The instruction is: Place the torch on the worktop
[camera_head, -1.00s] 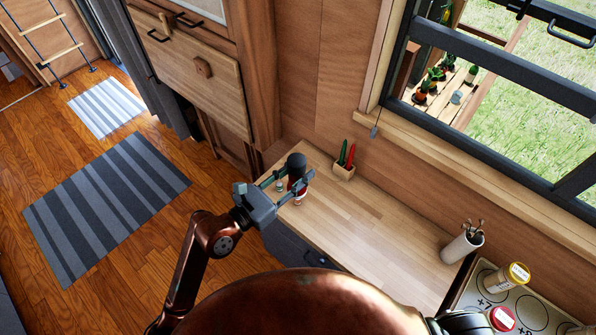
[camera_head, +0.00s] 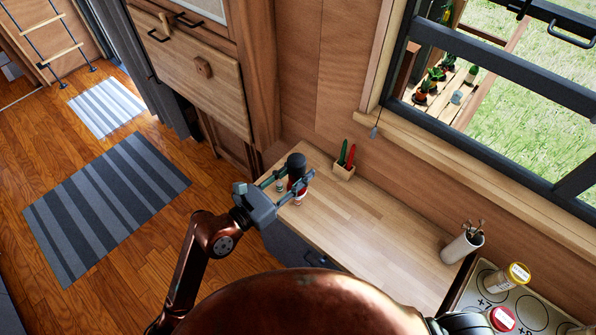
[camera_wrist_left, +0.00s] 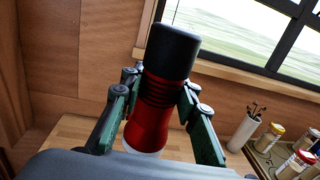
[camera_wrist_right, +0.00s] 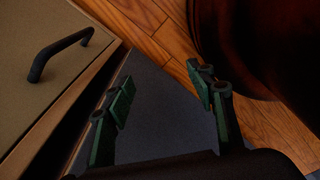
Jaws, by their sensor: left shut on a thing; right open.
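The torch (camera_head: 296,166) has a black top and a red body, and stands upright at the left end of the wooden worktop (camera_head: 345,222). My left gripper (camera_head: 287,184) is shut on it, with green fingers on both sides. In the left wrist view the torch (camera_wrist_left: 160,95) fills the middle, its black end up and a pale base at the bottom. I cannot tell whether its base touches the worktop. My right gripper (camera_wrist_right: 165,100) is open and empty in the right wrist view, low beside a cabinet front.
A wooden holder (camera_head: 344,172) with a red and a green item stands behind the torch. A white utensil pot (camera_head: 461,247) and a stove with jars (camera_head: 502,318) are at the right. The middle of the worktop is clear. A drawer handle (camera_wrist_right: 58,55) is near my right gripper.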

